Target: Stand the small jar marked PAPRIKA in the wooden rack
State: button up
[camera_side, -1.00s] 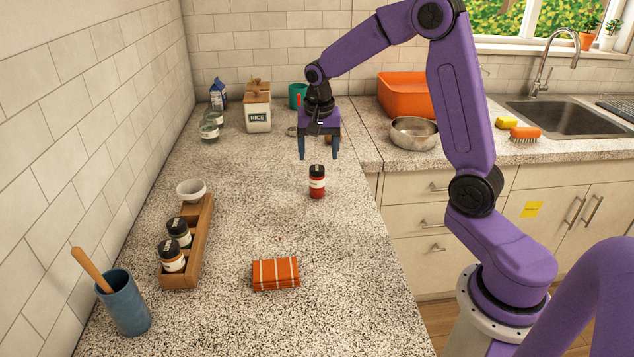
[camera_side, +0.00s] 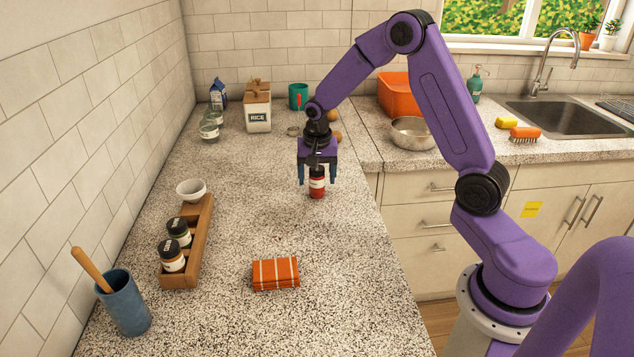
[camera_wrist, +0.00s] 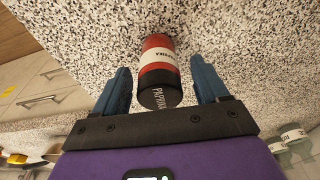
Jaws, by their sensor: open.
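The paprika jar (camera_side: 317,188) stands upright on the speckled counter, with red contents, a white label and a black lid. In the wrist view the jar (camera_wrist: 158,68) shows PAPRIKA on its lid and lies between the two blue fingers. My gripper (camera_side: 317,182) is open, pointing down around the jar's upper part, with a finger to each side. In the wrist view the fingers of my gripper (camera_wrist: 162,85) show gaps beside the jar. The wooden rack (camera_side: 205,232) is at the left, holding two dark-lidded jars (camera_side: 173,256) (camera_side: 179,232) in its near half; its far part looks empty.
A white bowl (camera_side: 191,190) sits close by the rack's far end. A blue cup (camera_side: 123,304) with a wooden handle stands near the front left. A folded orange cloth (camera_side: 276,273) lies right of the rack. The counter between jar and rack is clear.

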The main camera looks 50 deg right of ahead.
jog(key=c, duration=1.1)
jog(key=shift+c, duration=0.2)
jog(key=shift+r, duration=0.15)
